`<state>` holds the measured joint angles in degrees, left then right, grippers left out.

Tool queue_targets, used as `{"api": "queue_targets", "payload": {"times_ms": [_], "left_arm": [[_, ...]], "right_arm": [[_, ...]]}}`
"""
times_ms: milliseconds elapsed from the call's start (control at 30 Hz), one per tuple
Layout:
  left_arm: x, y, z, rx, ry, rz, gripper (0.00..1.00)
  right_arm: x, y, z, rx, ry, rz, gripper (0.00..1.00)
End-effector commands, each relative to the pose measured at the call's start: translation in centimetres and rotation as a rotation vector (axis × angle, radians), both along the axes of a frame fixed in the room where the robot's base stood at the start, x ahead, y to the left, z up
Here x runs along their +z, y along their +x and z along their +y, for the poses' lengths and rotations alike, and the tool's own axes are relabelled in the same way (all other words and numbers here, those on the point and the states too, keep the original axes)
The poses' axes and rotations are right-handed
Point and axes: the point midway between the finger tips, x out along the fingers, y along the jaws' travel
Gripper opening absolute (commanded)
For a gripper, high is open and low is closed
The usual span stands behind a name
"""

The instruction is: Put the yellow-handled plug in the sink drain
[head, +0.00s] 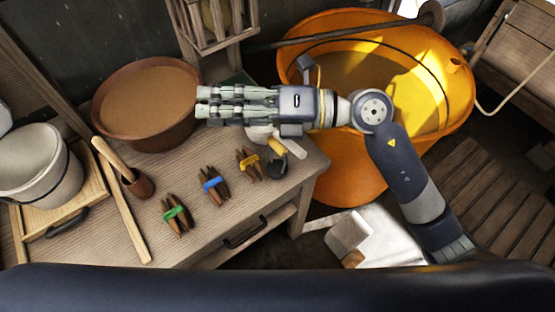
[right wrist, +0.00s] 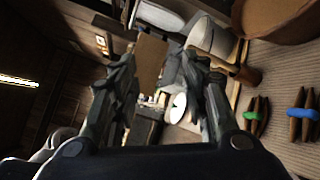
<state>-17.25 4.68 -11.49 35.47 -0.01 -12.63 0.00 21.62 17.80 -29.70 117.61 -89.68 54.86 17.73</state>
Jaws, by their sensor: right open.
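My right gripper (head: 200,105) reaches left over the wooden bench, its fingers apart and empty, near the right rim of a brown basin. It also shows in the right wrist view (right wrist: 163,58), with nothing between the fingers. A small thing with a pale yellow handle (head: 288,147) lies at the bench's right end, below the gripper's wrist and partly hidden by it. A dark rounded piece (head: 276,168) is beside it; I cannot tell whether these are the plug. No sink drain can be made out. My left gripper is not in view.
The brown basin (head: 146,137) stands on the bench (head: 200,245). Green, blue and yellow banded peg bundles (head: 175,213) lie in front, with a wooden stick (head: 120,205) to their left. A white bucket (head: 38,165) stands far left. A large orange tub (head: 345,175) is right of the bench.

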Motion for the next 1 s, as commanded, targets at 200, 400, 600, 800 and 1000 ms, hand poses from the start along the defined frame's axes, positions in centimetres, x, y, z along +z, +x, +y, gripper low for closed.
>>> {"api": "queue_targets", "payload": {"times_ms": [200, 400, 600, 800, 1000], "left_arm": [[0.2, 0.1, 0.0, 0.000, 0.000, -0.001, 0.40], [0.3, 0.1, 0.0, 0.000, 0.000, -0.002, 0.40], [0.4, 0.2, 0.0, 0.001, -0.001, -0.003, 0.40], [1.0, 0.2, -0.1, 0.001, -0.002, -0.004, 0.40], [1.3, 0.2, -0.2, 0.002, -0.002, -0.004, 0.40]], "right_arm": [[-7.4, 0.5, -3.0, 0.091, -0.561, -0.194, 0.41], [-10.8, 3.3, -9.2, 0.051, -0.981, -0.258, 0.41], [-11.5, 4.7, -12.5, 0.008, -1.159, -0.262, 0.41], [-14.0, 5.1, -11.7, 0.008, -1.172, -0.255, 0.41], [-16.2, 5.6, -10.8, 0.007, -1.170, -0.258, 0.41]]}}
